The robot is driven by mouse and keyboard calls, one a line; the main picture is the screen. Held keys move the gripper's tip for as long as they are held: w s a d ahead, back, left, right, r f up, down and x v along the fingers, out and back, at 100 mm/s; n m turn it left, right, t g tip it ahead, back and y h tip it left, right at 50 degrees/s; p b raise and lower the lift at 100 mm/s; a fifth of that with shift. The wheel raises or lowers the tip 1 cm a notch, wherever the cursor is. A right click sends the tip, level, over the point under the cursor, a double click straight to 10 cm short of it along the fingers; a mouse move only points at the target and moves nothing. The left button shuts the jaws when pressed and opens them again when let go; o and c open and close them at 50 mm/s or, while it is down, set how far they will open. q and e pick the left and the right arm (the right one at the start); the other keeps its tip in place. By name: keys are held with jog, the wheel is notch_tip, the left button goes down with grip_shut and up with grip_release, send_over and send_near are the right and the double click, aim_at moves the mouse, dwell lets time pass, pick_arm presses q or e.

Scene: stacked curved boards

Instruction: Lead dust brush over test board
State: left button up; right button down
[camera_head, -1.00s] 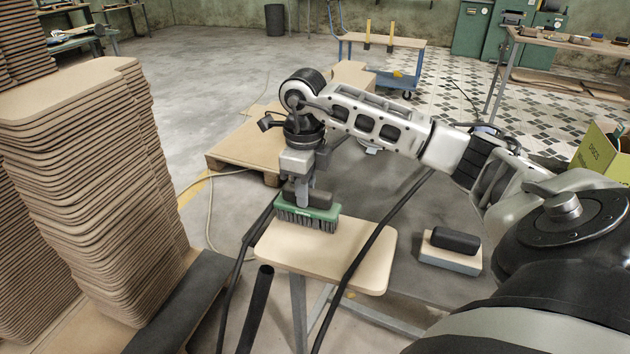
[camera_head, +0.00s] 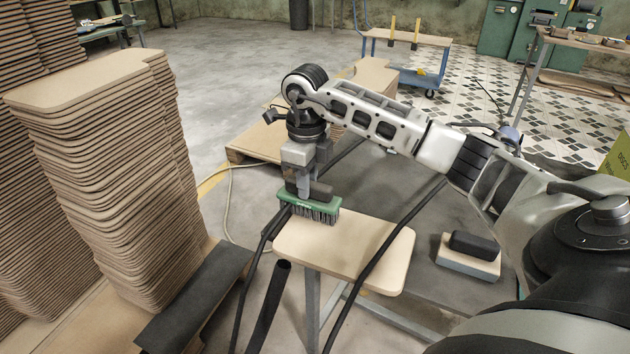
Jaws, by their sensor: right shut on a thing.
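My right gripper (camera_head: 303,187) points down and is shut on the dust brush (camera_head: 312,208), which has a green body, a dark grip and dark bristles pointing down. The brush is over the far left part of the test board (camera_head: 345,256), a pale tan board with rounded corners lying flat on a metal stand. Whether the bristles touch the board I cannot tell. The gripper's fingers are partly hidden by the brush's dark grip. My left gripper is not in view.
Tall stacks of curved boards (camera_head: 110,170) stand at the left. A dark block on a pale base (camera_head: 470,252) lies right of the test board. Black cables (camera_head: 385,245) hang beside and in front of the board. A pallet (camera_head: 250,142) and a blue cart (camera_head: 430,75) are behind.

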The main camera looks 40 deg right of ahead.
dwell(0.3)
jog(key=shift+w+d+f, duration=0.1)
jog(key=shift+w+d, duration=0.25)
jog(key=shift+d, duration=0.3)
jog(key=shift+w+d+b, duration=0.2)
jog(key=shift+d+b, duration=0.15)
jog(key=shift+d, duration=0.2)
jog(key=shift+s+d, duration=0.25)
jog(key=shift+s, duration=0.2)
jog(key=shift+s+d, duration=0.25)
jog(key=shift+s, duration=0.25)
jog(key=shift+s+d, duration=0.25)
jog(key=shift+s, duration=0.25)
